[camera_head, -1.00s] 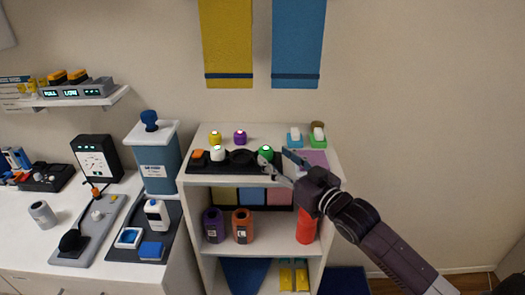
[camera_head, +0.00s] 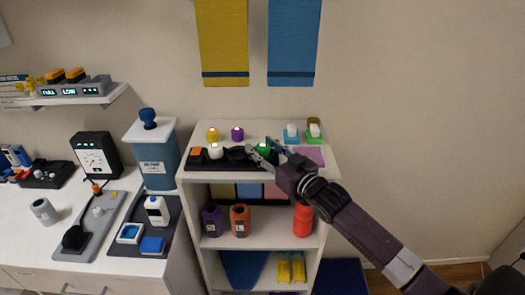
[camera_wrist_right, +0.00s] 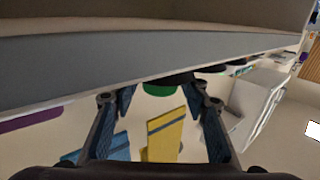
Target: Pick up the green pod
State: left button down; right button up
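The green pod (camera_head: 263,147) sits at the right end of a black tray (camera_head: 226,166) on top of the white shelf unit. My right gripper (camera_head: 261,154) is open at the pod, with one finger on each side of it in the head view. In the right wrist view the green pod (camera_wrist_right: 159,89) appears ahead, between the two spread fingers of my right gripper (camera_wrist_right: 160,98). Part of the pod is hidden there by the shelf edge. I cannot tell whether a finger touches it. My left gripper is not in view.
A white pod (camera_head: 215,151) and an orange block (camera_head: 197,152) share the tray. Yellow (camera_head: 213,135) and purple (camera_head: 237,134) pods stand behind it. A pink mat (camera_head: 311,155) lies to the right. The shelf's front edge (camera_wrist_right: 60,92) runs close above my fingers in the wrist view.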

jog(key=c, duration=0.9)
jog(key=shift+r, duration=0.1)
